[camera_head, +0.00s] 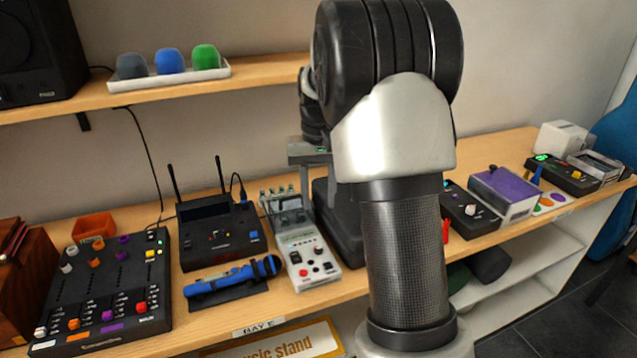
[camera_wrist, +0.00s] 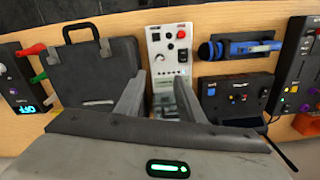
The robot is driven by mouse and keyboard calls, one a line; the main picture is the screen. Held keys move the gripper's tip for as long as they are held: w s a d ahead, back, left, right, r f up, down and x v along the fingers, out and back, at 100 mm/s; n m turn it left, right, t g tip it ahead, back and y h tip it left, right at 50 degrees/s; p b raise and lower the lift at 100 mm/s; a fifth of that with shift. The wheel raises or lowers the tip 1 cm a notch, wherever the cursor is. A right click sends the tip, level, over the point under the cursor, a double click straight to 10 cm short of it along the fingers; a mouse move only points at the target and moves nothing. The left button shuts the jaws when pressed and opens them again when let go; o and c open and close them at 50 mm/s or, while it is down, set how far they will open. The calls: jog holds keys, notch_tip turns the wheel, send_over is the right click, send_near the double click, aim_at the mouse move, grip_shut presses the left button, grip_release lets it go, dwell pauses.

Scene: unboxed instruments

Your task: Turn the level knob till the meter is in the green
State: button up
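A white instrument box (camera_head: 306,262) with red buttons and dark knobs stands near the shelf's front edge; in the wrist view its panel (camera_wrist: 171,62) lies straight ahead, beyond the fingertips. I cannot read which knob is the level knob. No meter with a green zone can be made out; the box's rear part is partly hidden by my fingers. My gripper (camera_wrist: 160,84) is open and empty, fingers either side of the box's rear part. In the head view my gripper (camera_head: 308,152) hangs above the back of the box, partly hidden by my arm.
A black radio unit with antennas (camera_head: 218,235) and a blue microphone (camera_head: 232,277) lie left of the box. A mixer (camera_head: 105,290) stands further left. A dark case (camera_wrist: 95,70) is close on the other side. An upper shelf (camera_head: 100,101) runs behind.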

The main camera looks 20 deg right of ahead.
jog(key=shift+r, duration=1.75)
jog(key=s+a+r+n+t+p, duration=0.1)
jog(key=s+a+r, duration=0.2)
jog(key=s+r, duration=0.35)
jog(key=s+a+r+t+p, duration=0.2)
jog(key=s+a+r, duration=0.25)
jog(key=s, duration=0.25)
jog(key=s+a+n+t+p, duration=0.1)
jog(key=s+a+t, duration=0.1)
jog(key=s, duration=1)
jog(key=shift+s+a+f+n+t, duration=0.3)
jog(key=shift+a+n, duration=0.1)
jog(key=shift+a, duration=0.15)
jog(key=shift+w, duration=0.15)
